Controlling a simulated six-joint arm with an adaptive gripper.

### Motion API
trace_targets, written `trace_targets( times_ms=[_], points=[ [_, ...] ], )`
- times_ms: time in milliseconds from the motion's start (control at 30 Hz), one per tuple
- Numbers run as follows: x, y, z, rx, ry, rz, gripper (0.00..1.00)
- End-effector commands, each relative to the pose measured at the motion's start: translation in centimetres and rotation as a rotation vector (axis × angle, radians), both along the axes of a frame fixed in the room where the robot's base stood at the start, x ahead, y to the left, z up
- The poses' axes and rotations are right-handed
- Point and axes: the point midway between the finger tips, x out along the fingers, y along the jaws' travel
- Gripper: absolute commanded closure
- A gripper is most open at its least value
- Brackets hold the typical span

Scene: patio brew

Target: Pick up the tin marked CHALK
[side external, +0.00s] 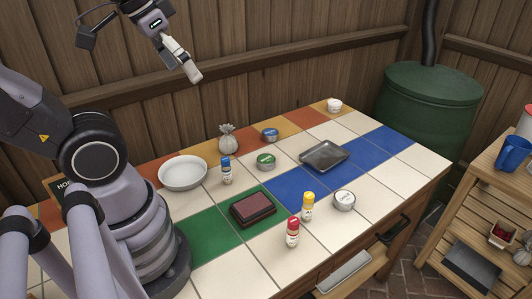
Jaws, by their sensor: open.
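Several small round tins stand on the tiled table: a blue-topped tin (270,134), a green-topped tin (265,161) and a pale-topped tin (344,200). Their lettering is too small to read, so I cannot tell which one is marked CHALK. My gripper (193,76) is high above the back left of the table, in front of the wooden wall. It is open, holds nothing and is well apart from all the tins.
A white bowl (183,172), a grey tied sack (228,138), a blue-capped bottle (226,171), a dark red pad (253,208), red-capped (292,232) and yellow-capped (307,206) bottles, a metal tray (324,156) and a small white pot (334,105) share the table.

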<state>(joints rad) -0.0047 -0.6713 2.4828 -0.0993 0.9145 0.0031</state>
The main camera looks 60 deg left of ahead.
Motion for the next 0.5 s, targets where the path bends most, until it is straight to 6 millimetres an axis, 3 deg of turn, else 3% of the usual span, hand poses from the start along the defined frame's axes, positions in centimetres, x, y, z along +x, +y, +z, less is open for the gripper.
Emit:
trace_targets(
  times_ms=[267, 500],
  points=[
    [6.0, -7.7, -3.1, -0.524, 0.422, 0.212, 0.05],
    [14.8, -12.6, -6.5, -1.002, 0.722, 0.552, 0.05]
  ],
)
